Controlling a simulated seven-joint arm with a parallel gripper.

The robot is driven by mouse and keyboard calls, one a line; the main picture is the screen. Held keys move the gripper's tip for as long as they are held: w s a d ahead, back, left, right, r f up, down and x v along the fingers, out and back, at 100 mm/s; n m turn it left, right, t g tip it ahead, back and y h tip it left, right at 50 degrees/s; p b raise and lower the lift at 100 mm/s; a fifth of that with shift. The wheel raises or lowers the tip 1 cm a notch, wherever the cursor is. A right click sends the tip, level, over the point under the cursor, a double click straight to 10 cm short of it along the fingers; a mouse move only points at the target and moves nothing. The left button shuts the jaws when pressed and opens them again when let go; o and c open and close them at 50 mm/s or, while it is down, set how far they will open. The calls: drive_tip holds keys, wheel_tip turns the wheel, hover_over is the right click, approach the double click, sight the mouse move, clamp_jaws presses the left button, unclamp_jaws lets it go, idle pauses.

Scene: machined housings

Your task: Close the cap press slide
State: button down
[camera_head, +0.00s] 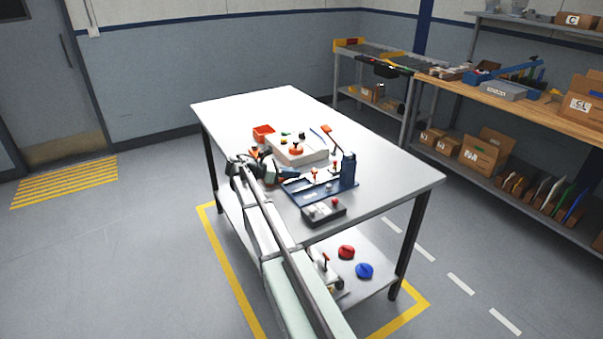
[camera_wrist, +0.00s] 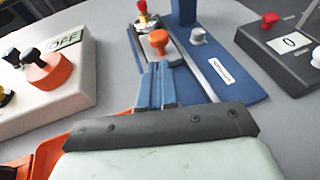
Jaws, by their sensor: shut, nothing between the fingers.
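The cap press is a blue base plate (camera_head: 322,190) with a blue upright column (camera_head: 348,168) at its right end; the plate also shows in the wrist view (camera_wrist: 240,82). A pale metal slide track runs along it. An orange knob (camera_wrist: 158,42) stands on the track, and a red-topped brass piece (camera_wrist: 143,12) sits beyond it near the column. My gripper (camera_wrist: 158,70) is shut and empty, its blue fingers just short of the orange knob. I cannot tell whether they touch it. In the head view my gripper (camera_head: 290,176) is at the left end of the press.
A pale box with an orange knob and OFF label (camera_wrist: 65,45) stands close on the wrist view's left. A dark box with a red button (camera_head: 324,213) is at the table's front. The table's far left is clear.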

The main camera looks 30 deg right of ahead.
drive_tip(key=v, duration=1)
drive_tip(key=shift+a+r, duration=0.1)
drive_tip(key=w+a+f+n+t+y, duration=0.1)
drive_tip(key=w+a+f+n+t, duration=0.2)
drive_tip(key=a, duration=0.6)
drive_tip(key=s+a+f+m+y, duration=0.1)
drive_tip(key=s+f+m+y, duration=0.1)
drive_tip(key=s+f, duration=0.65)
drive_tip(key=s+f+m+g+y, duration=0.1)
drive_tip(key=s+f, duration=0.4)
drive_tip(key=f, duration=0.7)
drive_tip(key=s+a+f+m+y, duration=0.1)
drive_tip(key=s+f+m+y, duration=0.1)
drive_tip(key=s+f, duration=0.6)
drive_tip(key=s+a+f+m+g+y, duration=0.3)
drive_tip(key=s+f+m+y, duration=0.15)
drive_tip(key=s+f, duration=1.2)
drive_tip(key=s+a+f+m+g+y, duration=0.1)
drive_tip(key=s+m, duration=0.3)
drive_tip(key=s, duration=0.7)
drive_tip(key=s+a+f+m+g+y, duration=0.1)
drive_tip(key=s+a+m, duration=0.3)
drive_tip(key=s, duration=0.7)
drive_tip(key=shift+s+a+f+m+y, duration=0.25)
drive_tip(key=shift+s+m+y, duration=0.15)
drive_tip(key=shift+y, duration=0.45)
